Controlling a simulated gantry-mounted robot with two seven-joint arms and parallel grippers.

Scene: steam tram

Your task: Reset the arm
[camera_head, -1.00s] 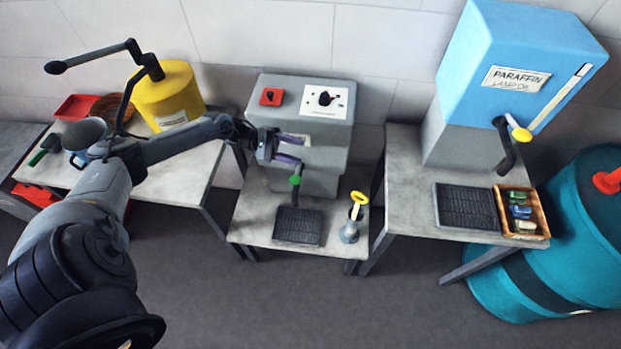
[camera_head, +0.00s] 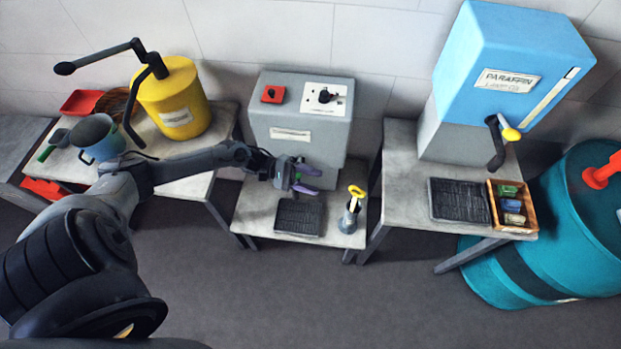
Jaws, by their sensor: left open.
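My left arm reaches in from the left across the left table. My left gripper (camera_head: 309,180) is open and empty, its purple-padded fingers pointing right. It hangs in front of the lower part of the grey dispenser box (camera_head: 265,118), above the black drip grate (camera_head: 298,216). It hides most of the dispenser's spout; a bit of green shows by the fingers. A small metal can with a yellow handle (camera_head: 350,215) stands to the right of the grate, apart from the gripper. My right gripper is not in view.
A yellow drum with a crank (camera_head: 178,100), a blue-grey mug (camera_head: 97,138) and a red tray (camera_head: 80,102) stand on the left table. On the right are a blue paraffin tank (camera_head: 508,45), a wooden crate (camera_head: 514,229) and a teal barrel (camera_head: 507,283). The floor in front is clear.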

